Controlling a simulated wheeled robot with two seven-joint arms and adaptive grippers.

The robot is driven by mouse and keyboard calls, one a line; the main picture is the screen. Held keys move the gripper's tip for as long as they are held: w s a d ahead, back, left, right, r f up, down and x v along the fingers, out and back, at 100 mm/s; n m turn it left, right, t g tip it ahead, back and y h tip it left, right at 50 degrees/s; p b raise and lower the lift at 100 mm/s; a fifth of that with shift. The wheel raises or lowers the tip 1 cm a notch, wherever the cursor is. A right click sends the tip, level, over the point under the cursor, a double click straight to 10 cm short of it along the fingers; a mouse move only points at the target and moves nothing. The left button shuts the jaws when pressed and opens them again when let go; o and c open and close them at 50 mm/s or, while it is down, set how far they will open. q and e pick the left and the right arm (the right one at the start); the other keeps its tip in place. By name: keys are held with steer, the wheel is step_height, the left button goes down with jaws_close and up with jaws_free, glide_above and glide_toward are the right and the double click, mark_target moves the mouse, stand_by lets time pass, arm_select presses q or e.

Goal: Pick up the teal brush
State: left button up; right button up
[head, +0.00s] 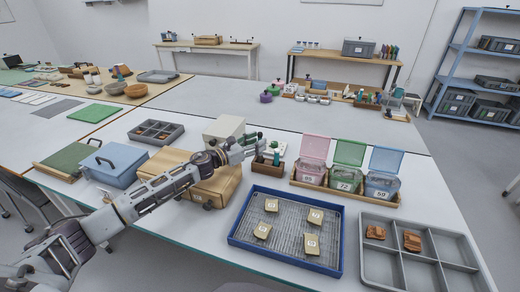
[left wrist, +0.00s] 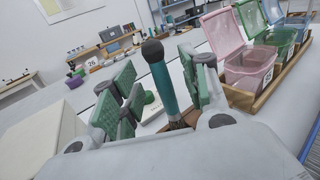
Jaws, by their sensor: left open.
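The teal brush (left wrist: 165,85), with a dark rounded top, stands slightly tilted in a small brown wooden holder (left wrist: 181,124) in the left wrist view. My left gripper (left wrist: 158,90) is open, its green-padded fingers on either side of the brush's handle in that picture. I cannot tell whether a pad touches it. In the head view my left gripper (head: 247,147) is beside the wooden holder (head: 266,166), above the table. The brush is small there and hard to tell from the holder's other contents. My right gripper is not in view.
A cardboard box (head: 212,187) lies under my left arm, with a pale box (head: 224,127) behind. Pink (head: 311,172), green and blue lidded bins stand open right of the holder. A blue-rimmed tray (head: 290,268) with sherds and a grey divided tray (head: 398,262) lie in front.

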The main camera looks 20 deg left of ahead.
arm_select(q)
steer(key=shift+w+d, duration=0.4)
steer(key=shift+w, duration=0.1)
steer(key=shift+w+d, duration=0.2)
steer(key=shift+w, duration=0.1)
jaws_close()
stand_by(0.3)
